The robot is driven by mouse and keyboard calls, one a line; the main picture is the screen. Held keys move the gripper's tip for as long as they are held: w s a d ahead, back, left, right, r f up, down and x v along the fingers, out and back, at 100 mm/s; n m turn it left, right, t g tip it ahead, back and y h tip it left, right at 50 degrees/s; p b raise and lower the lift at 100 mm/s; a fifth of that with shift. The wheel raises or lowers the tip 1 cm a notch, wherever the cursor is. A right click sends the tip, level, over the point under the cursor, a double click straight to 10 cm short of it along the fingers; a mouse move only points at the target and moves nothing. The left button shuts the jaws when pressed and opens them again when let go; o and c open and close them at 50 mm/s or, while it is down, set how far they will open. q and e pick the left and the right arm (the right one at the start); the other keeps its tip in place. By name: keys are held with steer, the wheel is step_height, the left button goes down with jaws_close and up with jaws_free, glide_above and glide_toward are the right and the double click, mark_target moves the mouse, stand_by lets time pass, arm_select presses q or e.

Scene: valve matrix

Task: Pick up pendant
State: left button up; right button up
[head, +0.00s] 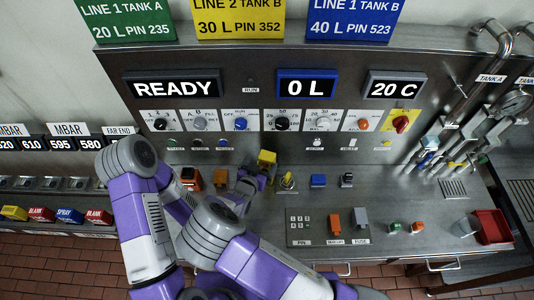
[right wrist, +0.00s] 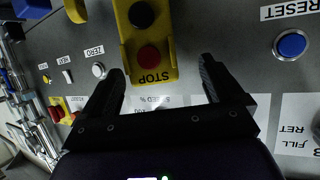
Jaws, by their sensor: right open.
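The pendant is a yellow box with a black button, a red button and a STOP label. In the right wrist view, the pendant (right wrist: 150,60) lies at top centre, its STOP end between the tips of my open right gripper (right wrist: 161,72). The left finger is close to its edge; a wider gap shows on the right. Contact cannot be told. In the head view, the yellow pendant (head: 266,157) is just beyond my right gripper (head: 257,174), partly hidden by it. My left gripper cannot be made out.
A blue RESET button (right wrist: 291,44) is at the right in the wrist view. In the head view, a yellow-based lever (head: 287,181) stands right of the gripper and an orange device (head: 220,179) left of it. A red bin (head: 492,227) sits at far right.

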mark_target(268, 155)
arm_select(q)
steer(key=shift+s+f+b, duration=0.35)
steer(key=shift+s, duration=0.15)
arm_select(e)
steer(key=shift+w+d+f, duration=0.25)
steer(key=shift+w+d, duration=0.05)
steer(key=shift+d, duration=0.05)
arm_select(q)
steer(key=shift+s+f, duration=0.1)
arm_select(e)
steer(key=shift+w+d+f, duration=0.15)
steer(key=shift+w+d, duration=0.1)
steer(key=shift+w, duration=0.05)
arm_select(q)
steer(key=shift+f+b, duration=0.65)
steer(key=shift+b, duration=0.1)
arm_select(e)
steer(key=x, duration=0.4)
steer(key=shift+w+d, duration=0.25)
steer(key=shift+w, duration=0.1)
arm_select(q)
steer(key=shift+w, duration=0.2)
arm_select(e)
steer(key=c, duration=1.7)
arm_select(q)
steer(key=shift+r, duration=0.1)
arm_select(e)
steer(key=shift+r, duration=0.25)
